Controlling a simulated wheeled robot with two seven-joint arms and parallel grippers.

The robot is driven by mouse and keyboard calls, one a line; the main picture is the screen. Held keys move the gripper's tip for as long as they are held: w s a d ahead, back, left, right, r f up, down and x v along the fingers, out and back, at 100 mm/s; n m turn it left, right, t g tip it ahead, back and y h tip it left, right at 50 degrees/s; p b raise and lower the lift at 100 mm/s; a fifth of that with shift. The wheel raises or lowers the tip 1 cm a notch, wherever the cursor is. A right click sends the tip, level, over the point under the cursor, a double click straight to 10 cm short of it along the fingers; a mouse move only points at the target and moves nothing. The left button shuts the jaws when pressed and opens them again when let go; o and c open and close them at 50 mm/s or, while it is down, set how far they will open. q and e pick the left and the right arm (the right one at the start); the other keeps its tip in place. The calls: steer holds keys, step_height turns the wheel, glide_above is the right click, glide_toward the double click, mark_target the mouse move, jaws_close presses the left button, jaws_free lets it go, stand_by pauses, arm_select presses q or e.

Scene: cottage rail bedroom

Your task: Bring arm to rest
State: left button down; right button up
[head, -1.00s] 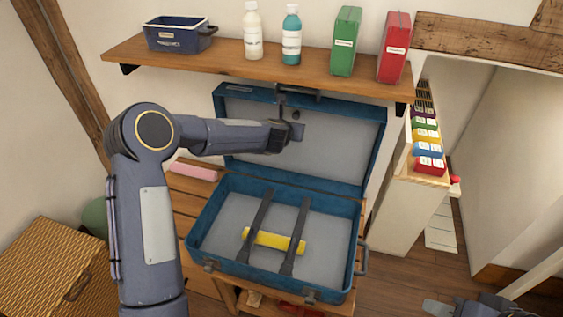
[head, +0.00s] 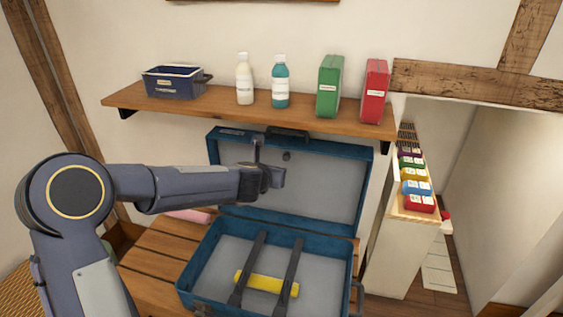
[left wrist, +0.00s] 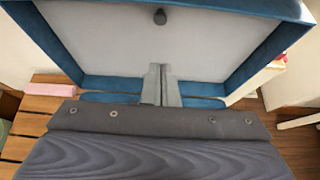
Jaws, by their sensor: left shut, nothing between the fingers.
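My left arm comes in from the left in the head view. My left gripper (head: 268,177) is shut and empty, held in front of the raised lid of the blue suitcase (head: 353,200). In the left wrist view its two fingers (left wrist: 161,84) are together, with the grey inside of the lid (left wrist: 190,40) behind them. The suitcase stands open on a slatted wooden bench (head: 150,253). A yellow roll (head: 262,283) lies in it under two dark straps. My right gripper is not in the head view now.
A wooden shelf (head: 225,113) above the suitcase holds a navy bin (head: 172,82), two bottles, a green box (head: 328,86) and a red box (head: 375,90). A pink item (head: 188,215) lies on the bench beside the suitcase. A low cabinet (head: 393,245) stands at right.

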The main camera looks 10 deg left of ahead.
arm_select(q)
steer(key=s+d+r+m+g+h, duration=0.15)
steer(key=s+r+m, duration=0.25)
steer(key=s+m, duration=0.5)
steer(key=s+r+m+t+h, duration=0.1)
steer(key=s+r+m+h, duration=0.3)
steer(key=s+m, duration=0.55)
steer(key=s+a+f+m+g, duration=0.1)
steer(key=s+f+m+g, duration=0.1)
steer(key=s+m, duration=0.3)
steer(key=s+a+f+m+g+y, duration=0.1)
steer(key=s+f+m, duration=0.3)
steer(key=s, duration=0.6)
steer(key=s+a+f+m+g+y, duration=0.1)
steer(key=s+f+m+g, duration=0.2)
steer(key=s+m, duration=0.3)
steer(key=shift+s+a, duration=0.4)
steer(key=shift+s, duration=0.3)
